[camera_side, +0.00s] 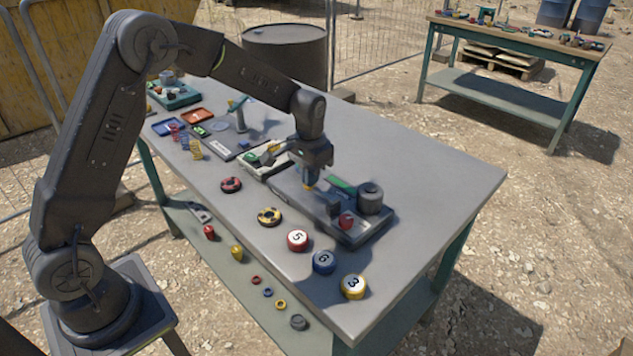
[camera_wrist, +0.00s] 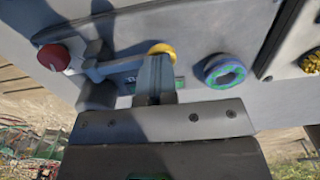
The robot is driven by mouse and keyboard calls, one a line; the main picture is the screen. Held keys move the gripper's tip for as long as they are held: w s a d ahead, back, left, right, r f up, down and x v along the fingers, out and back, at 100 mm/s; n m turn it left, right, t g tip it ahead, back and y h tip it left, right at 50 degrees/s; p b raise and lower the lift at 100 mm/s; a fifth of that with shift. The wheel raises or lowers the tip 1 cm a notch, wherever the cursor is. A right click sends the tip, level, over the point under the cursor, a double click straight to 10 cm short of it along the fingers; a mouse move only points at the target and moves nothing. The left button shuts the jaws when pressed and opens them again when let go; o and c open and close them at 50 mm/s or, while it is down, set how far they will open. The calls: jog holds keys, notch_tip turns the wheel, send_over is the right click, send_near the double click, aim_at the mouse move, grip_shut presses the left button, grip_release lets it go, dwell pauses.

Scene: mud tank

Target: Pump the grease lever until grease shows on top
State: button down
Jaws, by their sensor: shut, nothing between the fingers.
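A grey pump unit (camera_side: 347,236) lies on the table, with a dark cylinder (camera_side: 371,196) and a red knob (camera_side: 346,220) at its near right end. In the wrist view a pale lever (camera_wrist: 122,66) runs from a dark block to a yellow end knob (camera_wrist: 161,48). The yellow knob also shows in the side view (camera_side: 309,188). My gripper (camera_side: 310,180) is shut and empty, with its fingertips right at the yellow knob. I cannot tell whether they touch it. The fingers hide part of the knob and of a green label. I see no clear grease on top of the cylinder.
Numbered buttons, including a red one (camera_side: 297,240) and a blue one (camera_side: 324,262), stand near the front edge. Trays (camera_side: 198,116) are at the far left. The table's right side is clear.

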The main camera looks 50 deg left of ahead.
jog(key=shift+f, duration=0.45)
jog(key=shift+r, duration=2.1)
jog(key=shift+f, duration=0.15)
jog(key=shift+f, duration=1.9)
jog(key=shift+r, duration=4.05)
